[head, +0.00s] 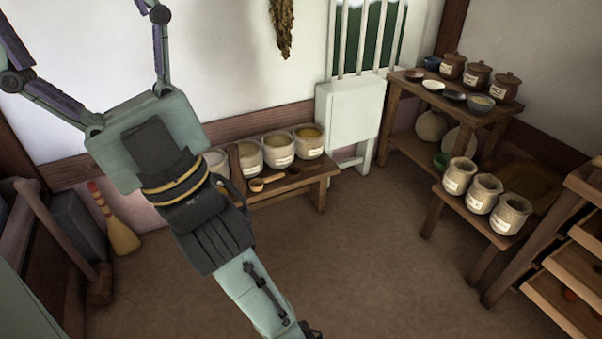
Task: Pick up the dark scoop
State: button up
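A small brown scoop-like piece (257,185) with a paler handle lies on the front of the low wooden bench (320,177), before the labelled pots. A small dark piece (293,170) lies to its right. I cannot tell for sure which is the dark scoop. My gripper (82,40) is at the upper left, pointing up and left, with its two finger linkages spread wide apart. Its fingertips run out at the picture's edge. Nothing shows between the fingers. My wrist and forearm hide the left part of the bench.
Open-topped pots (279,152) line the bench's back. A shelf table (402,94) with lidded jars and bowls stands at the right, near a stand with several pots (483,194). A broom (122,236) and a mallet (99,286) stand left. The middle floor is clear.

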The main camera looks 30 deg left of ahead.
aim_at(295, 172)
jog(key=i+j+z, duration=0.1)
jog(key=i+j, duration=0.6)
jog(key=i+j+z, duration=0.1)
jog(key=i+j, duration=0.65)
jog(key=i+j+z, duration=0.1)
jog(key=i+j, duration=0.6)
jog(key=j, duration=0.2)
